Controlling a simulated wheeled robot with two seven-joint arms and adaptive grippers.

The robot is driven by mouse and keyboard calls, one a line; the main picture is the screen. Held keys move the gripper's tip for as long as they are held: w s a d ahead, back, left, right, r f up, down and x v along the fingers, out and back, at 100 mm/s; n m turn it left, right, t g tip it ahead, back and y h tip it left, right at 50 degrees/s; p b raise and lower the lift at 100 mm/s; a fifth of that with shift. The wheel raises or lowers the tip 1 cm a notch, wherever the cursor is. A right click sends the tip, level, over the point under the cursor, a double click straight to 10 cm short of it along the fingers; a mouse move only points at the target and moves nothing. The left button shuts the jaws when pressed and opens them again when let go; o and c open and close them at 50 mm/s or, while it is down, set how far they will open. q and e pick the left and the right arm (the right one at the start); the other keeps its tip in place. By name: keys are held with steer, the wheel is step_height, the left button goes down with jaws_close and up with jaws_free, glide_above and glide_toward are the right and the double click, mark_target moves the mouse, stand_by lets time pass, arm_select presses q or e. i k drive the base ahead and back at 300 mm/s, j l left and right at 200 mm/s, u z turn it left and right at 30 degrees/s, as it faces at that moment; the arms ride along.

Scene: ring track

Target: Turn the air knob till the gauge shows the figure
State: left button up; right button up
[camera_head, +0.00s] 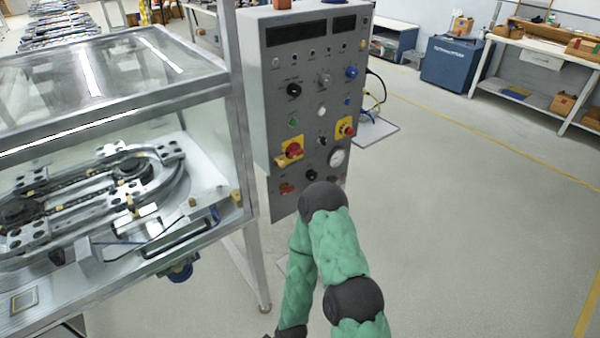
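A grey control cabinet (258,100) stands at the centre. A round white gauge (337,157) is low on its front panel, too small for me to read its needle or figures. A small black knob (311,175) sits just left of and below the gauge; I cannot tell from its label whether it is the air knob. My green arm rises from the bottom edge in front of the cabinet's lower part, bends, and runs back down. It hides part of the panel's bottom. Neither gripper shows clearly in the picture.
A glass-covered machine (110,68) with an oval ring track (95,190) stands at left, its metal frame close to the cabinet. A red knob on a yellow plate (291,150) and another red one (346,128) are on the panel. Floor at right is clear; a workbench (545,45) stands behind.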

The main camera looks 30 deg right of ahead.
mark_target(311, 175)
steer(key=z, duration=1.25)
